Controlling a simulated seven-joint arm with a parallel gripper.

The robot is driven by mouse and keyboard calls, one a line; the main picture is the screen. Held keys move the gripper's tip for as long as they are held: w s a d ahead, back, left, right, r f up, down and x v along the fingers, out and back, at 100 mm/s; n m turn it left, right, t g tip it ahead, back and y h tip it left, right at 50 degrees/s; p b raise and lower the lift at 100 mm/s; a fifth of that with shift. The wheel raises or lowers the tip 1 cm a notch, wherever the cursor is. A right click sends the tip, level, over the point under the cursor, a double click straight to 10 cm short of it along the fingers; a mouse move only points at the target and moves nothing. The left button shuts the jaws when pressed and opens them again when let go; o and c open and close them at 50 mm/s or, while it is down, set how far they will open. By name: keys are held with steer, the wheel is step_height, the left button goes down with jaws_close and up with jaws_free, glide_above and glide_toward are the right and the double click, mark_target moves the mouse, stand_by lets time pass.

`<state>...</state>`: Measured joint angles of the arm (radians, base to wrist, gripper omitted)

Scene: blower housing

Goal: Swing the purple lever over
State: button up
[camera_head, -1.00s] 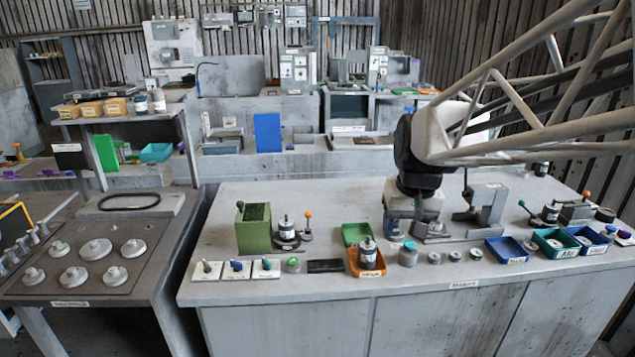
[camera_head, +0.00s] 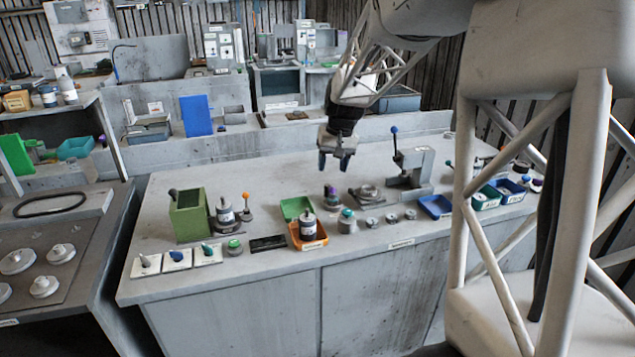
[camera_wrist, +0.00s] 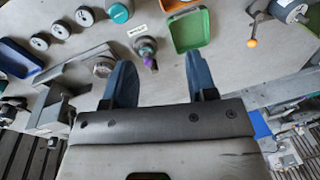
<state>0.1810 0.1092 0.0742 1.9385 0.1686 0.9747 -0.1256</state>
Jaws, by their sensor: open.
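The purple lever (camera_wrist: 151,61) stands on a small grey base in the wrist view, its purple knob showing between my fingertips in the picture. In the head view a small dark fitting with a purple part (camera_head: 331,196) stands on the bench behind the orange tray. My gripper (camera_head: 335,164) hangs pointing down above and behind it, clear of the bench. Its two blue fingers, also in the wrist view (camera_wrist: 160,68), are spread apart with nothing held between them. I cannot tell the exact height gap.
A green tray (camera_head: 297,207) and an orange tray (camera_head: 309,240) with a jar lie to the left. A round grey fixture (camera_head: 367,193) and a grey bracket (camera_head: 412,166) with a blue-knobbed lever stand to the right. A teal-lidded jar (camera_head: 347,222) sits in front.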

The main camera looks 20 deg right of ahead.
glide_above(333, 188)
steer(key=d, duration=0.2)
step_height(333, 188, down, 9)
steer(key=shift+a+m+g+y, duration=0.15)
steer(key=shift+m+g+y, duration=0.15)
steer(key=shift+w, duration=0.1)
steer(key=shift+f, duration=0.15)
steer(key=shift+w+a+f, duration=0.1)
steer(key=shift+a+f, duration=0.15)
steer(key=shift+f, duration=1)
steer(key=shift+a+f, duration=0.25)
steer(key=shift+f, duration=1)
steer(key=shift+w+a+f, duration=0.1)
steer(key=shift+a+f, duration=0.15)
steer(key=shift+f, duration=1)
steer(key=c, duration=0.9)
